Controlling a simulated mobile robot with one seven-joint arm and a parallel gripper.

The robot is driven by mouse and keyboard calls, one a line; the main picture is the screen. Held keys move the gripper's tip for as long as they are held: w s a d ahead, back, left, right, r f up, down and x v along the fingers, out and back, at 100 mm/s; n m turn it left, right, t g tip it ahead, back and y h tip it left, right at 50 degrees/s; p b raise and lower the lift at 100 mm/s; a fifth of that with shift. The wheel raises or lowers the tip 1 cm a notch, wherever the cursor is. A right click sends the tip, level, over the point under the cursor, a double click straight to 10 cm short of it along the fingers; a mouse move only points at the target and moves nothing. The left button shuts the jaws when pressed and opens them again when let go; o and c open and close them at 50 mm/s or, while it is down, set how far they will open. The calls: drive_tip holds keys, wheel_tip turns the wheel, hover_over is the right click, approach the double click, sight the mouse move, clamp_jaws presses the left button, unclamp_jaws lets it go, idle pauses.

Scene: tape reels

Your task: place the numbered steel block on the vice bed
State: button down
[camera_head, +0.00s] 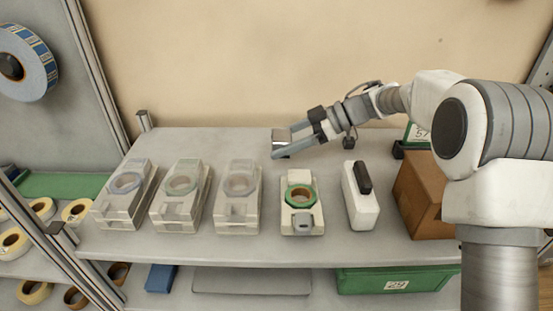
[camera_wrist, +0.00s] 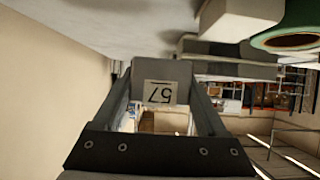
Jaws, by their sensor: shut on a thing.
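My gripper (camera_head: 283,147) is at the back middle of the grey table, reaching in from the right and held above it. It is shut on a grey steel block (camera_head: 281,135). In the wrist view the block (camera_wrist: 160,71) sits between the two fingers of my gripper (camera_wrist: 162,98), with a pale number label that appears upside down and looks like 57. I cannot clearly make out a vice bed. A white stand (camera_head: 301,222) with a green ring (camera_head: 300,188) and a small grey part at its front is in front of my gripper.
Several pale stands with rings, such as this one (camera_head: 238,213), line the table's left. A white block with a black top (camera_head: 361,212) and a brown box (camera_head: 423,207) stand to the right. The table's back left (camera_head: 200,143) is clear.

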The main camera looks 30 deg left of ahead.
sight(275, 169)
drive_tip(key=shift+x, duration=1)
drive_tip(key=shift+a+f, duration=0.1)
drive_tip(key=shift+f, duration=1.9)
drive_tip(key=shift+f, duration=0.15)
unclamp_jaws()
drive_tip(key=shift+w, duration=0.1)
drive_tip(key=shift+d, duration=0.2)
drive_tip(key=v, duration=1.2)
